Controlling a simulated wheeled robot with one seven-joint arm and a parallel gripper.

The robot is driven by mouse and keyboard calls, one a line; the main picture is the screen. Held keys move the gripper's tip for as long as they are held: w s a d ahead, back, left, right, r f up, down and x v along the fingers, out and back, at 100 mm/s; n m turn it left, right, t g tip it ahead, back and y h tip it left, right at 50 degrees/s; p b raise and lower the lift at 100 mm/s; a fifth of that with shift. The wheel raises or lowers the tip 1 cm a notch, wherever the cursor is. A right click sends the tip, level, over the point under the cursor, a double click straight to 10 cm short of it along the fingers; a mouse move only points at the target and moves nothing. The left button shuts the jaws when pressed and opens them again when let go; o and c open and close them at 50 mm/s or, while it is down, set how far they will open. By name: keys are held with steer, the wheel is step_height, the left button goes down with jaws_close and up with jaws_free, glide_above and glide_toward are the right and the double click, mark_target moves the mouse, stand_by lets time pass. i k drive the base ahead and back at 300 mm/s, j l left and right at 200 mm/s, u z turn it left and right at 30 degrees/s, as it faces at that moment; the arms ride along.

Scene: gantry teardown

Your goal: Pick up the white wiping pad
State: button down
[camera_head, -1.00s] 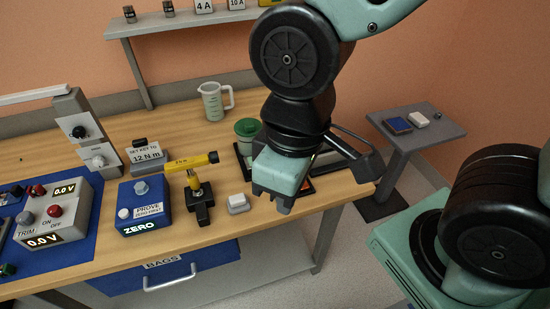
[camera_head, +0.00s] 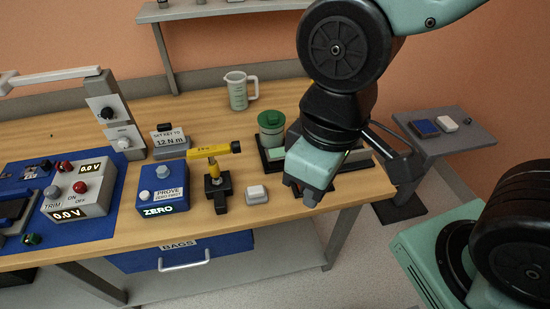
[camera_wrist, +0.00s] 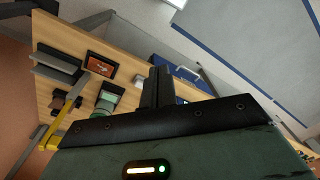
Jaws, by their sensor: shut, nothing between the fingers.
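A white pad-like block (camera_head: 447,124) lies on the small grey side table at the right, beside a dark blue one; it fits the wiping pad. A second small white-topped block (camera_head: 257,194) sits on the wooden bench, right of the black stand; it also shows in the wrist view (camera_wrist: 139,81). I cannot tell for sure which is the pad. My gripper (camera_head: 307,197) points down over the bench's front right part, right of the white-topped block and apart from it. Its fingers (camera_wrist: 157,88) are together and empty. The side-table block is not clear in the wrist view.
The side table (camera_head: 465,142) stands beyond the bench's right end, with a gap between. A measuring jug (camera_head: 238,92) and a blue ZERO box (camera_head: 161,194) stand further left.

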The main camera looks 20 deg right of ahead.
mark_target(257, 194)
steer(key=j, duration=0.4)
steer(key=i+j+u, duration=0.15)
steer(key=j, duration=0.3)
steer(key=i+j, duration=0.1)
steer(key=j, duration=0.3)
steer(key=j+u, duration=0.1)
steer(key=j, duration=0.3)
steer(key=i, duration=0.05)
